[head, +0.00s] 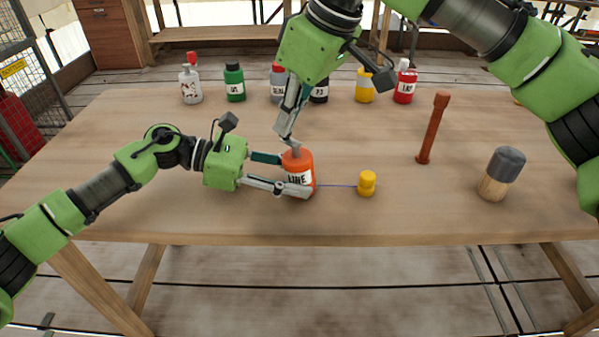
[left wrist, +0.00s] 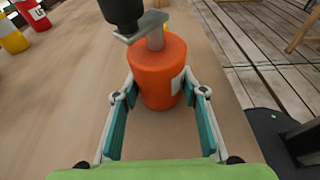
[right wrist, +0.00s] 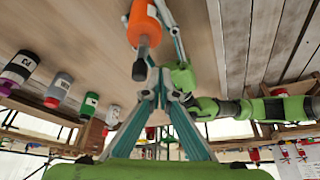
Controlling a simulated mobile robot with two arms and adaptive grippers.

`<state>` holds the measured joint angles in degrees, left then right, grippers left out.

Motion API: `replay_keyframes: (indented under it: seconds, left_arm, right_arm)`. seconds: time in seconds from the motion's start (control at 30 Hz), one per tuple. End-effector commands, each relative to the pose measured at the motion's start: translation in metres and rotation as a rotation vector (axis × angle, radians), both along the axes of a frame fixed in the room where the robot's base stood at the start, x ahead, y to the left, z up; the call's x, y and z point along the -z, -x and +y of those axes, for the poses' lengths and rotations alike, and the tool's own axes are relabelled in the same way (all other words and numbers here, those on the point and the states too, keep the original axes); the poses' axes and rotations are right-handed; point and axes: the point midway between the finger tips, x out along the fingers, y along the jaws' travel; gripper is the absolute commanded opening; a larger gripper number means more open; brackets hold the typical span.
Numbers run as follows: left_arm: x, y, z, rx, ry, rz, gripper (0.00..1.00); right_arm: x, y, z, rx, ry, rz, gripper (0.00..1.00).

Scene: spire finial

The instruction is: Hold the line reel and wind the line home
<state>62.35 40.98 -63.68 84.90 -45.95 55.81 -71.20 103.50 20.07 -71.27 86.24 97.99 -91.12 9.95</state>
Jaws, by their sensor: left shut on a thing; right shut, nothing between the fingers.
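The orange line reel (head: 304,165) stands upright on the table with a LINE label. My left gripper (head: 283,174) is shut on its body, one finger on each side, as the left wrist view (left wrist: 160,92) shows. A grey crank (left wrist: 143,29) with a dark knob (left wrist: 122,10) sits on top of the reel. A thin blue line (head: 335,186) runs from the reel to a yellow bobbin-like piece (head: 367,183) on the table. My right gripper (head: 289,137) is shut and empty, its tips pointing down close to the crank; I cannot tell whether they touch it.
Several bottles stand along the back, among them a green one (head: 234,82) and a red one (head: 405,84). A rust-red post (head: 432,128) and a grey-topped wooden cylinder (head: 502,173) stand at right. The table (head: 180,220) is clear at front left.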

Motion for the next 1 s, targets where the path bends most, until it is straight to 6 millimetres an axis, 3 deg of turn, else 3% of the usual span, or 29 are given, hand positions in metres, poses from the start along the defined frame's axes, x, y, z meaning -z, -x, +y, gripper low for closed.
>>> replay_keyframes:
  seconds: [0.63, 1.0]
  left_arm:
    - [-0.001, 0.000, 0.000, 0.000, 0.001, 0.000, 0.27]
    - [-0.001, 0.000, 0.000, 0.000, 0.001, 0.000, 0.27]
  right_arm:
    - [0.001, 0.000, 0.000, 0.000, 0.000, 0.000, 0.00]
    - [0.014, 0.000, 0.000, -0.001, 0.000, 0.000, 0.00]
